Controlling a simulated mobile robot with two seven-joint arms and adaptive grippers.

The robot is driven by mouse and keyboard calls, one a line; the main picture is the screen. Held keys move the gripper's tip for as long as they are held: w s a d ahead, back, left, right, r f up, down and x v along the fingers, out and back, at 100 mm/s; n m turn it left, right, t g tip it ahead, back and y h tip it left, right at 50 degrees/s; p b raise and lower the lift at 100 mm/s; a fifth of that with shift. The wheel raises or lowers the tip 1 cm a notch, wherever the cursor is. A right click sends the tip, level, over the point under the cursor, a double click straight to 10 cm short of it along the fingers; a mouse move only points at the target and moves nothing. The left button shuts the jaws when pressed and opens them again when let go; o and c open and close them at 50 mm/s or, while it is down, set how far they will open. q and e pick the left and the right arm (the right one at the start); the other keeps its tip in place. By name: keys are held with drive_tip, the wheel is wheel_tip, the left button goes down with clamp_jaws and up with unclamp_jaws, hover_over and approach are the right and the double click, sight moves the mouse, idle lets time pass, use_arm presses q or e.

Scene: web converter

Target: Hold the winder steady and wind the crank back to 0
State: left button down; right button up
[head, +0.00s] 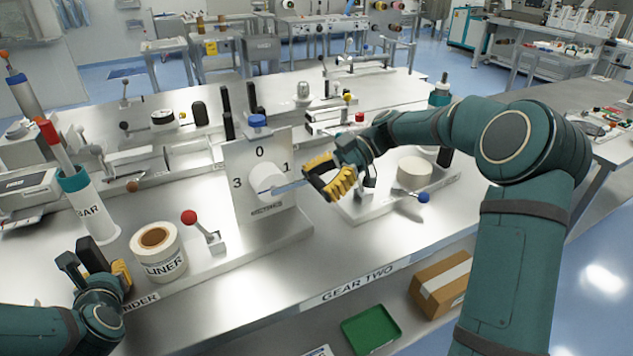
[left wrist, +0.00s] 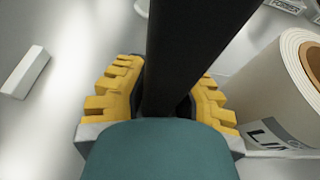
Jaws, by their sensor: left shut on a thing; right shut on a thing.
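The upright white plate (head: 243,190) carries the numbers 3, 0 and 1, with 0 at the top. A white round hub (head: 267,178) sits on it. A blue-grey crank arm (head: 292,187) runs from the hub to the right, at or just below the 1. My right gripper (head: 327,180), with yellow finger pads, is shut on the crank's outer end, which it hides. My left gripper (head: 98,268) is shut on a black upright post (head: 92,254) at the front left. The post (left wrist: 190,50) passes between the yellow pads in the left wrist view.
A LINER roll (head: 160,252) stands right of my left gripper, close beside it. A red-knobbed lever (head: 205,232) stands between the roll and the plate. A white BAR cylinder (head: 90,205) is behind my left gripper. A blue-knobbed lever (head: 410,195) lies right of my right gripper.

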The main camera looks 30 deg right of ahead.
drive_tip(key=shift+r, duration=0.1)
drive_tip(key=shift+a+r+h, duration=0.2)
drive_tip(key=shift+r+h, duration=0.9)
drive_tip(key=shift+h, duration=0.5)
drive_tip(key=a+r+h, duration=0.2)
drive_tip(key=a+h, duration=0.2)
drive_tip(key=h, duration=0.2)
drive_tip(key=s+a+r+t+h, duration=0.1)
drive_tip(key=a+r+h, duration=0.2)
drive_tip(key=h, duration=0.4)
drive_tip(key=shift+a+r+t+h, duration=0.25)
drive_tip(key=shift+a+t+h, duration=0.05)
drive_tip(key=shift+a, duration=0.6)
drive_tip(key=o, duration=1.3)
drive_tip(key=shift+a, duration=0.1)
